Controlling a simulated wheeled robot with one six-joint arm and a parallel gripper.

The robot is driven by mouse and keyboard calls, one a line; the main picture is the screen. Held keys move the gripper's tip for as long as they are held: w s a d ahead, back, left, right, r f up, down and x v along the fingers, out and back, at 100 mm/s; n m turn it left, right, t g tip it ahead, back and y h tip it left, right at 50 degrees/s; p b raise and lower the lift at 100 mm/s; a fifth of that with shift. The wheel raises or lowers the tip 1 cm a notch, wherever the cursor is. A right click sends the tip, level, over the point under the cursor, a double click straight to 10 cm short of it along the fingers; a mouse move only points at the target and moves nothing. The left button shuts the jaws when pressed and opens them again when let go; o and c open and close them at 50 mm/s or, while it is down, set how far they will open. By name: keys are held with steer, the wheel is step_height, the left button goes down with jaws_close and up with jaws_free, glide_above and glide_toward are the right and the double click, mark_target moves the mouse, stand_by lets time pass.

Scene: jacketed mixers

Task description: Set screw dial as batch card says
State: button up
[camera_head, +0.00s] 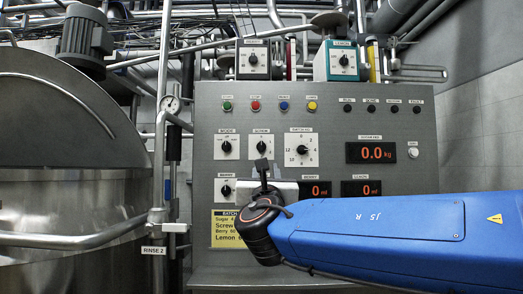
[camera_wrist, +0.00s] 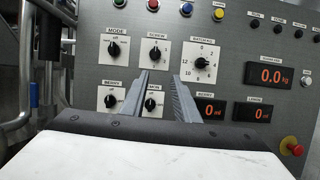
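The screw dial (camera_head: 261,147) is a black knob on a white square plate on the grey control panel. It also shows in the wrist view (camera_wrist: 155,55), just beyond my fingertips; its exact setting is too small to read. My gripper (camera_wrist: 158,78) is open and empty, its two fingers apart, below the screw dial and in front of the lemon dial (camera_wrist: 152,103). In the head view my gripper (camera_head: 262,164) shows just under the screw dial, apparently not touching it. The yellow batch card (camera_head: 225,240) is partly hidden by my arm; the screw value is covered.
The mode dial (camera_head: 226,147) is left of the screw dial, the batch dial (camera_head: 302,150) right, and the berry dial (camera_head: 226,190) lower left. Coloured buttons (camera_head: 255,105) line the top. A red emergency knob (camera_wrist: 291,146) protrudes lower right. A steel vessel (camera_head: 70,190) stands left.

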steer(key=a, duration=0.1)
glide_toward(261, 146)
steer(key=shift+n, duration=0.3)
steer(key=x, duration=0.8)
steer(key=shift+w+d, duration=0.1)
steer(key=shift+c, duration=0.3)
jaws_close()
